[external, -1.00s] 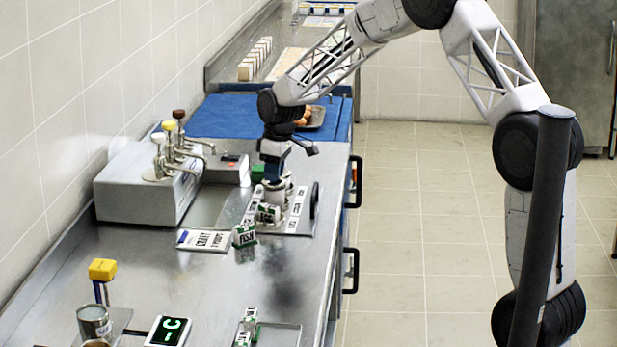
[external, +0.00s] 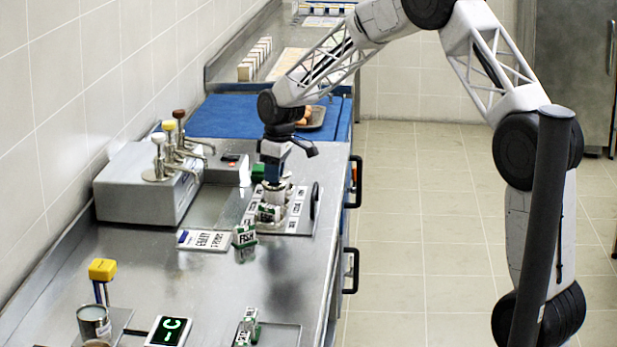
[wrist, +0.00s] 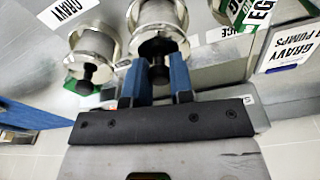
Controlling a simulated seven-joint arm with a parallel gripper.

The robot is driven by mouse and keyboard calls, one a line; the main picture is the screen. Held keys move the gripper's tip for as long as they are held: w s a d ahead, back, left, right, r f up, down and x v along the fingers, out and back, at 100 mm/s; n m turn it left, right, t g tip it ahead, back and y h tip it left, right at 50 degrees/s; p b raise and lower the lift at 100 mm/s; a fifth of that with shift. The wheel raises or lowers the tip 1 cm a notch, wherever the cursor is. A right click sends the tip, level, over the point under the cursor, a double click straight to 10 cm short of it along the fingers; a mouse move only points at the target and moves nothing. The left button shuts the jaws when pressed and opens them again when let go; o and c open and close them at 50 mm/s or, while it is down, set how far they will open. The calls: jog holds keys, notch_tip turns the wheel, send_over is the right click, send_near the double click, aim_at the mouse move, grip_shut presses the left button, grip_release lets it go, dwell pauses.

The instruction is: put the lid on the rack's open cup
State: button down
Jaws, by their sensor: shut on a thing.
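My gripper (external: 273,188) points down over the label rack (external: 305,222) on the steel counter. In the wrist view its two blue fingers (wrist: 155,88) are closed around the black knob of a round steel lid (wrist: 155,38). This lid is at the mouth of a steel cup (wrist: 158,10); I cannot tell whether it is fully seated. A second steel cup (wrist: 97,42), with a black knob on its lid, stands beside it to the left. In the external view my gripper hides much of the cups.
A pump dispenser (external: 150,190) stands behind the rack to the left. A gravy card (external: 207,240) and a green-and-white block (external: 245,237) lie in front. A can (external: 94,322), a lit display (external: 168,331) and a tray (external: 275,336) are nearer. The middle counter is mostly clear.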

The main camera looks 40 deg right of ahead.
dwell(0.9)
jog(key=shift+c, duration=2.2)
grip_release()
jog(key=shift+r, duration=3.5)
jog(key=shift+c, duration=0.2)
grip_shut()
